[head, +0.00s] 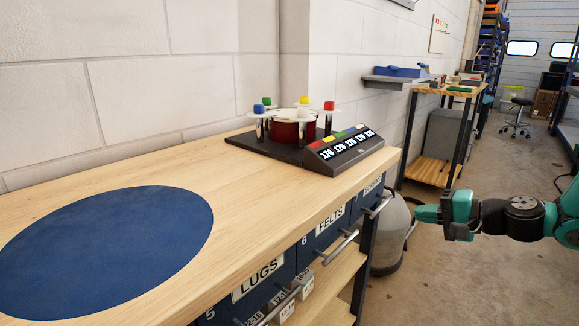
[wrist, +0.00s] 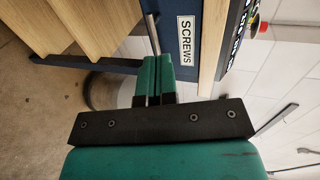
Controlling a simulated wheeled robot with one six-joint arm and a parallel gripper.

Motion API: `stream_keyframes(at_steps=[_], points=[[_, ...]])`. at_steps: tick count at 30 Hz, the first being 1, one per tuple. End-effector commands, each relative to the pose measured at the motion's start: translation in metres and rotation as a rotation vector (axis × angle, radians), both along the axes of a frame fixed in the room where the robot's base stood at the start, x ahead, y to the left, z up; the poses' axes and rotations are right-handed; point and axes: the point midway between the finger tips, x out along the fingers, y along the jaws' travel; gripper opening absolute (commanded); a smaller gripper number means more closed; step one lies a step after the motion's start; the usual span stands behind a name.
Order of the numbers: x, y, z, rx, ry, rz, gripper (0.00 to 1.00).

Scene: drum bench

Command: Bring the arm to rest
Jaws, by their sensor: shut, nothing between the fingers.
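My gripper (head: 428,214) is at the right in the head view, off the bench's right end and beside the drawer fronts, with the arm reaching in from the right edge. Its green fingers are together with nothing between them. In the wrist view my gripper (wrist: 154,75) points toward the bench's end, near the drawer marked SCREWS (wrist: 187,42). I cannot tell the exact gap between the fingertips and the drawer handle.
The wooden bench (head: 250,190) bears a round blue mat (head: 105,250) and a black drum stand with a display (head: 345,150). Drawers marked LUGS (head: 258,277) and FELTS (head: 330,220) have protruding handles. A grey bin (head: 390,235) stands behind my gripper. Floor at the right is open.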

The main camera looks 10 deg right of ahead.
Motion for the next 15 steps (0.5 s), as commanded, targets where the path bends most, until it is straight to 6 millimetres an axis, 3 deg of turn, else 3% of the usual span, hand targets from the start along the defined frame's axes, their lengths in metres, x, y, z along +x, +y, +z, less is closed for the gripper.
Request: stream_keyframes(at_steps=[4, 7, 9, 12, 15], points=[[-0.006, 0.055, 0.017, -0.116, 0.009, 0.170, 0.00], [-0.030, 0.121, 0.033, -0.276, 0.020, 0.388, 0.00], [-0.058, 0.164, 0.044, -0.405, 0.022, 0.554, 0.00], [-0.105, 0.209, 0.055, -0.575, 0.018, 0.761, 0.00], [-0.149, 0.234, 0.062, -0.714, 0.004, 0.915, 0.00]])
